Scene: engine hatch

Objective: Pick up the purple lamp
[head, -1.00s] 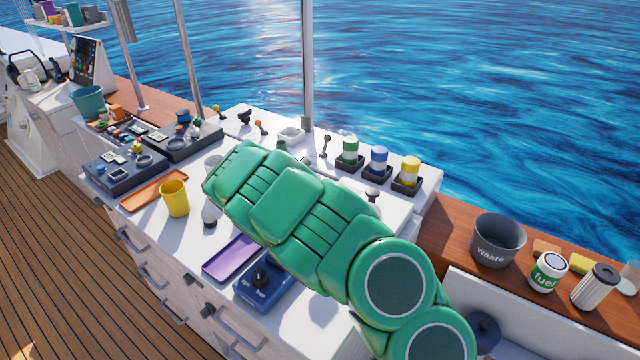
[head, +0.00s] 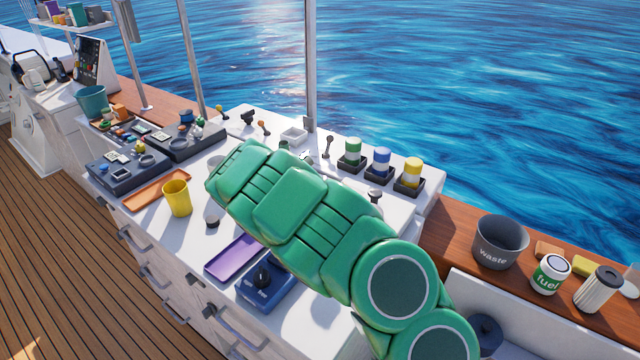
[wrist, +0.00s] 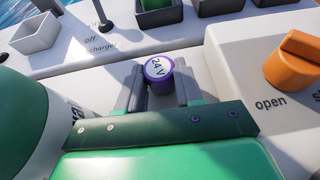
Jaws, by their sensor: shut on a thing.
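The purple lamp (wrist: 158,70) shows in the wrist view as a short round piece with a purple rim and a pale top marked "24 V". My gripper (wrist: 159,88) is shut on it, with one grey finger on each side. The lamp's lower part is hidden by the gripper body. In the head view my green arm covers the gripper and the lamp.
An orange knob (wrist: 298,58) marked "open" stands right of the gripper. A white open box (wrist: 36,32) and a switch are at the back left. Green, blue and yellow lamps (head: 381,160) stand in dark holders. A yellow cup (head: 176,198) and purple tray (head: 233,257) lie left of my arm.

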